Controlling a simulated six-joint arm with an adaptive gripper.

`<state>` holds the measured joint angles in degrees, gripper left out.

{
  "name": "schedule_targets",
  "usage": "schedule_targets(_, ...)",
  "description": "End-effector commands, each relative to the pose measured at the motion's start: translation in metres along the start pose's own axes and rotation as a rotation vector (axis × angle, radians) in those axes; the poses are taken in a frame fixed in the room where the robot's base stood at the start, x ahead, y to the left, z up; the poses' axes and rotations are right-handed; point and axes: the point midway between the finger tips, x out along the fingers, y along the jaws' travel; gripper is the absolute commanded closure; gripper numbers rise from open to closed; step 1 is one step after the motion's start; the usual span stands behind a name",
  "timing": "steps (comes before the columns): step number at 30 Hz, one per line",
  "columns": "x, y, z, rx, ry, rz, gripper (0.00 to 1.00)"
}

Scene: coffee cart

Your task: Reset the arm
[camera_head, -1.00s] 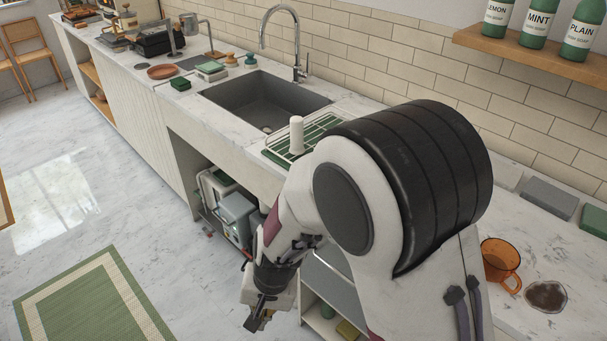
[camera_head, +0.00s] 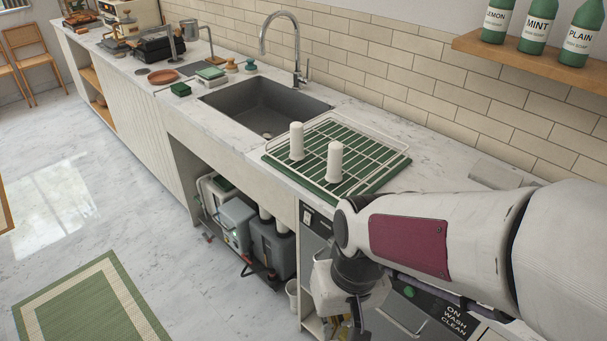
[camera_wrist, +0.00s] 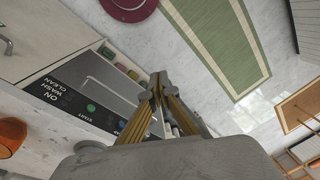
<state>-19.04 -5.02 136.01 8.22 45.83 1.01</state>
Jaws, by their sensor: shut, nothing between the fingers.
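My gripper shows in the wrist view (camera_wrist: 158,82), with its fingertips together and nothing between them. In the head view my arm reaches in from the right, and the gripper (camera_head: 357,328) hangs down in front of the counter at the bottom edge, where its fingertips are hard to make out. It is apart from the counter top, beside the machine (camera_head: 400,300) with the "ON WASH CLEAN" panel.
A drying rack (camera_head: 385,165) with two white upright cylinders stands on the counter beside the sink (camera_head: 255,105). An orange cup (camera_wrist: 12,135) is at the wrist view's left. Bottles (camera_head: 537,25) stand on a shelf (camera_head: 500,50). The floor (camera_head: 60,210) around the green rug (camera_head: 95,305) is open.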

Motion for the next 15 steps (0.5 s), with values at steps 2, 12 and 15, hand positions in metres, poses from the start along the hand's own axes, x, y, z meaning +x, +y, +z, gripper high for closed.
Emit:
schedule_targets(2,-0.011,0.009,0.007,-0.004,0.016,0.012,1.00)
schedule_targets(12,-0.047,0.042,0.036,0.006,0.088,0.067,1.00)
schedule_targets(15,-0.056,0.051,0.043,0.017,0.119,0.083,1.00)
